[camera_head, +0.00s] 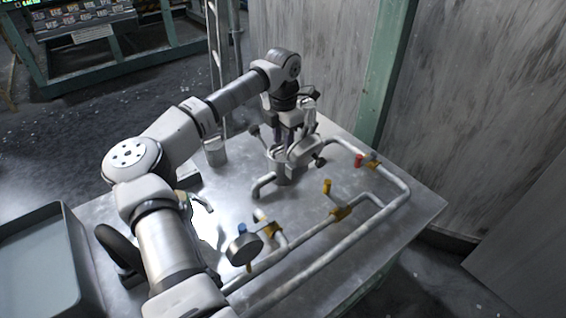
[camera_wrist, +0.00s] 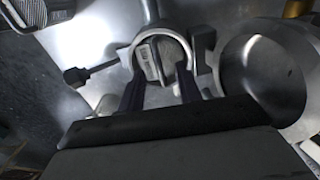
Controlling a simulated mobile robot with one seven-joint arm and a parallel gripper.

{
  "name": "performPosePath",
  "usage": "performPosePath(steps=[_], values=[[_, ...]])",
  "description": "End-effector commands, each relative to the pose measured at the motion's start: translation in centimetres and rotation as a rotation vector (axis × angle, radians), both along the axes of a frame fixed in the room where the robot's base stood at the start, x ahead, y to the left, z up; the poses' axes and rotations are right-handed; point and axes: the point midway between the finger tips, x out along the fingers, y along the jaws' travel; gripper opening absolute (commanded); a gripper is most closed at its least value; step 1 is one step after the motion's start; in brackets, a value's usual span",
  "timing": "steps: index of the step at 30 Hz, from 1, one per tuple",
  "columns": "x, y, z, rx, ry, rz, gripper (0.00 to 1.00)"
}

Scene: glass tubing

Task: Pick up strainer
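My gripper (camera_head: 287,142) points down over a grey metal fitting (camera_head: 288,174), which I take to be the strainer, at the far part of the metal table. In the wrist view, my two dark fingers (camera_wrist: 160,85) stand apart on either side of a round metal ring with a flat lettered piece inside, which seems to be part of the strainer (camera_wrist: 151,58). The gripper looks open. I cannot tell whether the fingertips touch it. My fingers and hand hide part of the fitting.
Grey pipes with yellow fittings (camera_head: 341,212) and a red-handled valve (camera_head: 359,160) run along the table's right side. A round gauge (camera_head: 244,247) stands near the front. A wide metal vessel (camera_wrist: 262,75) is close on the right in the wrist view. A grey tray (camera_head: 40,260) is at left.

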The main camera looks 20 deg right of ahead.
Motion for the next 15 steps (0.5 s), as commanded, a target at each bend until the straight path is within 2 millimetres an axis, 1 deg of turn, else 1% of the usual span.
performPosePath(steps=[1, 3, 8, 11, 15], values=[[-0.05, 0.0, -0.58, 0.0, 0.001, -0.001, 0.35], [-0.06, -0.02, -0.93, -0.001, 0.001, -0.001, 0.35], [-0.03, -0.01, -0.92, -0.001, 0.0, 0.0, 0.35], [-0.03, -0.01, -0.91, -0.001, 0.0, 0.0, 0.24], [-0.02, -0.01, -0.89, -0.001, 0.0, 0.0, 0.06]])
